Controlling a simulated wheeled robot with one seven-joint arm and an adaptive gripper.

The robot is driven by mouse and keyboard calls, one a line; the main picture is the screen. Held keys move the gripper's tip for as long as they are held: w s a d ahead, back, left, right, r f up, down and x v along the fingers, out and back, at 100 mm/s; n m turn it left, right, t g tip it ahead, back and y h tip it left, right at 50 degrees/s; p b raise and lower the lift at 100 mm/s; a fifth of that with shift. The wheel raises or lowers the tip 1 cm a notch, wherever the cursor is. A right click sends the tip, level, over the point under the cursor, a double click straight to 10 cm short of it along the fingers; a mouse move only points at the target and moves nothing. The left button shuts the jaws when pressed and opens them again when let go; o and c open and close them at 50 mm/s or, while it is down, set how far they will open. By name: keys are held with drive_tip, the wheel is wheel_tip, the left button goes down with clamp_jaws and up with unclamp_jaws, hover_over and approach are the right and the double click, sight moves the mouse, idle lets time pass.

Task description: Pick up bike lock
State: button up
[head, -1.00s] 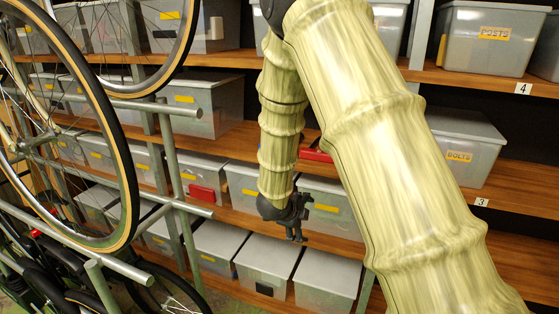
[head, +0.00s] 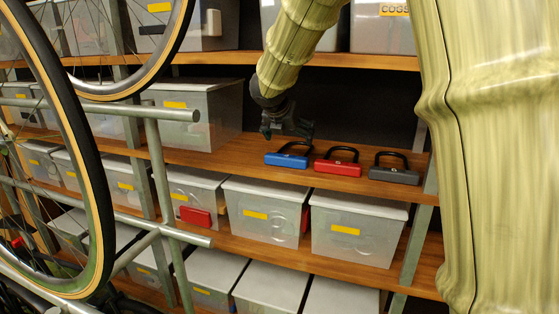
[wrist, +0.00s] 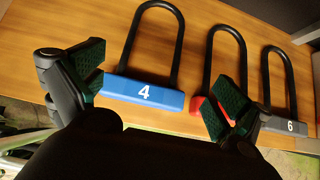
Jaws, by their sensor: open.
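Three U-shaped bike locks lie in a row on a wooden shelf. The blue lock (head: 286,160) is leftmost, the red lock (head: 337,168) is in the middle and the grey lock (head: 394,175) is on the right. My gripper (head: 287,130) is open and empty, above and near the blue lock. In the wrist view, the blue lock (wrist: 144,93) bears a 4 and shows between the green-padded fingers of my gripper (wrist: 157,90). The grey lock (wrist: 290,127) bears a 6. The right finger hides most of the red lock body (wrist: 197,105).
A grey bin (head: 187,112) stands left of the locks on the same shelf. More lidded bins (head: 357,230) fill the shelf below. A metal post (head: 416,235) stands to the right. A bike wheel (head: 88,165) and rack bars (head: 150,112) are at left.

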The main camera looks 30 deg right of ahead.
drive_tip(key=shift+w+d, duration=0.15)
drive_tip(key=x, duration=0.4)
drive_tip(key=shift+w+a+f, duration=0.2)
drive_tip(key=shift+w+a, duration=0.1)
drive_tip(key=shift+w, duration=0.05)
drive_tip(key=shift+x, duration=2.9)
drive_tip(key=c, duration=1.5)
drive_tip(key=shift+o, duration=0.2)
drive_tip(key=shift+r, duration=0.1)
drive_tip(key=shift+r, duration=0.5)
wheel_tip(320, 180, up, 3)
drive_tip(key=shift+f, duration=0.15)
drive_tip(key=s+a, duration=0.3)
drive_tip(key=s, duration=0.4)
drive_tip(key=s+a+r+b, duration=0.1)
drive_tip(key=s+a, duration=0.3)
drive_tip(key=s, duration=0.3)
drive_tip(key=shift+s, duration=0.2)
